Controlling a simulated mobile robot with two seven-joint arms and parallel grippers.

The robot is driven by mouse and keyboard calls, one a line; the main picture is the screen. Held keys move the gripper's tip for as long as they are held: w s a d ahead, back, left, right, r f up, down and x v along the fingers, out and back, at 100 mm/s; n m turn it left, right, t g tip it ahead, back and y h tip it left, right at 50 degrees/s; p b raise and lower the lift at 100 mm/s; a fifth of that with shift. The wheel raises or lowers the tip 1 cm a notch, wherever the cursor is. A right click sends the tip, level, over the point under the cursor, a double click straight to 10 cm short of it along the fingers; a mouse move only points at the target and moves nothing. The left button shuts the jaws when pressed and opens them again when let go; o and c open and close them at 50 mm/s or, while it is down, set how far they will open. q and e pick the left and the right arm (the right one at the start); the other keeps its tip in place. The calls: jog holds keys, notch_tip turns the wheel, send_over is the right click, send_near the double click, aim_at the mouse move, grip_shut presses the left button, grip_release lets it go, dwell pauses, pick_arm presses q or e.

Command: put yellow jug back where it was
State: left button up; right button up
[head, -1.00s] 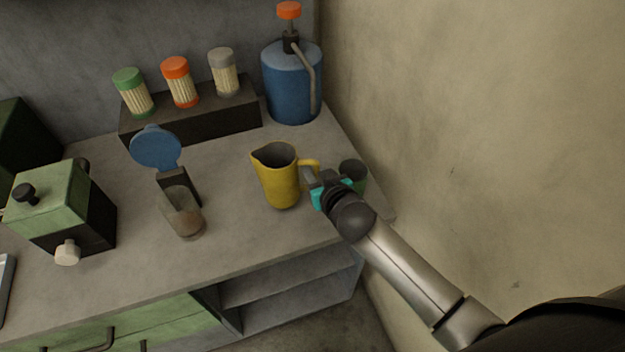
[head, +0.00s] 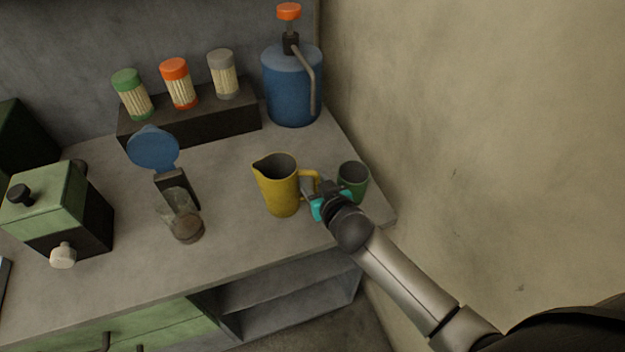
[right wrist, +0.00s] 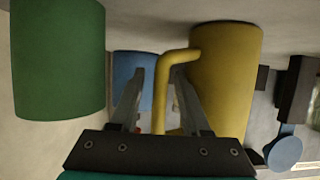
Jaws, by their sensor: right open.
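The yellow jug (head: 277,187) stands upright on the grey counter, its spout to the left and its handle to the right. In the right wrist view the jug (right wrist: 228,75) appears upside down with its handle between my fingers. My right gripper (head: 318,190) is at the handle, its fingers open on either side of it; the wrist view shows the gripper (right wrist: 155,100) with a gap between the fingers. Whether a finger touches the handle I cannot tell. My left gripper is not in view.
A green cup (head: 353,180) stands close to the right of my gripper. A glass (head: 183,222) under a blue round-topped stand (head: 153,150) is left of the jug. A blue pump bottle (head: 291,88) and a dark rack (head: 190,118) with several shakers are behind. A wall bounds the right.

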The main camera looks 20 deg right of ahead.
jog(key=shift+r, duration=0.1)
jog(key=shift+r, duration=0.2)
jog(key=p+v, duration=0.2)
jog(key=v, duration=1)
jog(key=shift+p, duration=0.35)
jog(key=shift+f, duration=0.1)
dwell(0.7)
